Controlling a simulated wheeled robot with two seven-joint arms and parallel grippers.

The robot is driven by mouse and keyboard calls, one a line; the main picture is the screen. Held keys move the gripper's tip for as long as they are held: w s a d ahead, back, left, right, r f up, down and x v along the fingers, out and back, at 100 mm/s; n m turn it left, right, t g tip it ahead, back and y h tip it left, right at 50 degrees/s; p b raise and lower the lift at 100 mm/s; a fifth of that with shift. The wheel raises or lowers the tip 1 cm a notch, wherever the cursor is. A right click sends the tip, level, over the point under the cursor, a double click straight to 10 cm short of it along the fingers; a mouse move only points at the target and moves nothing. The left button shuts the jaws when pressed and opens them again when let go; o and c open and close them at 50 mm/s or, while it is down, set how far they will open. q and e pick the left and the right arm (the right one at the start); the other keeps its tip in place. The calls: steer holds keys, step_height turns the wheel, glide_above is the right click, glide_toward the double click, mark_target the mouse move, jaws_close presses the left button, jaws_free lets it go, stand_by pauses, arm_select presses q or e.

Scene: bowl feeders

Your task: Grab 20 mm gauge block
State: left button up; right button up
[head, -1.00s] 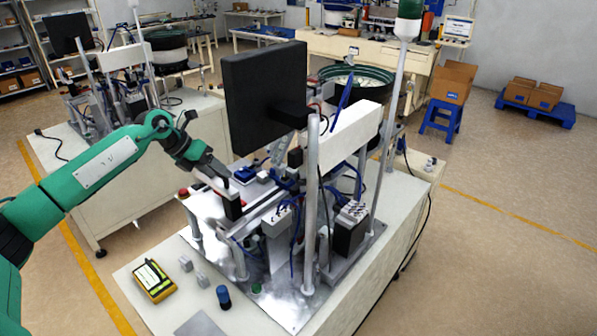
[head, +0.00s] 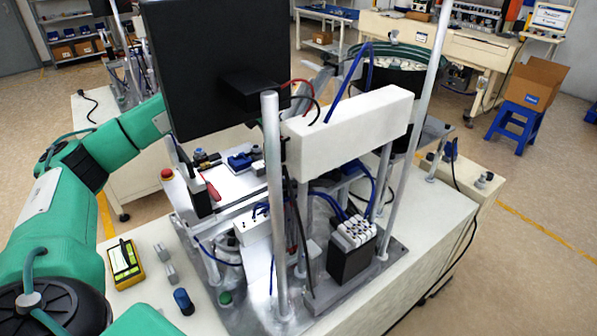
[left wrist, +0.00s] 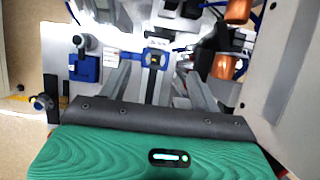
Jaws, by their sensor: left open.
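Two small grey blocks stand on the white bench in the head view, the far one (head: 160,252) and the near one (head: 170,275). They look like gauge blocks, but I cannot read a size on either. My left gripper (left wrist: 157,80) is open in the left wrist view, its fingers pointing at the feeder station. A blue part with a dark centre (left wrist: 151,58) shows between and beyond the fingers, and I see nothing held. In the head view the black monitor hides the left gripper. My right gripper is in neither view.
A yellow meter (head: 124,262) and a dark blue cylinder (head: 183,301) are near the grey blocks. The black monitor (head: 205,75), metal posts (head: 273,200) and white beam (head: 350,122) crowd the station. A blue fixture (left wrist: 84,68) and copper-coloured cylinders (left wrist: 226,66) flank the gripper.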

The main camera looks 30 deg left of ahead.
arm_select(q)
steer(key=p+x, duration=0.2)
steer(key=x, duration=0.2)
steer(key=shift+d+f, duration=0.1)
steer(key=shift+f, duration=0.3)
steer(key=x, duration=0.2)
steer(key=shift+w+f, duration=0.2)
steer(key=shift+w, duration=0.1)
steer(key=shift+f+p, duration=0.15)
steer(key=shift+p, duration=0.35)
steer(key=p+x, duration=0.3)
steer(key=x, duration=0.2)
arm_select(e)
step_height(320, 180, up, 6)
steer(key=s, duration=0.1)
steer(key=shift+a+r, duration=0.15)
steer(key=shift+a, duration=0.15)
arm_select(q)
steer(key=c, duration=1)
steer(key=shift+c, duration=1)
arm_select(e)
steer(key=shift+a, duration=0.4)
arm_select(q)
steer(key=shift+r, duration=0.2)
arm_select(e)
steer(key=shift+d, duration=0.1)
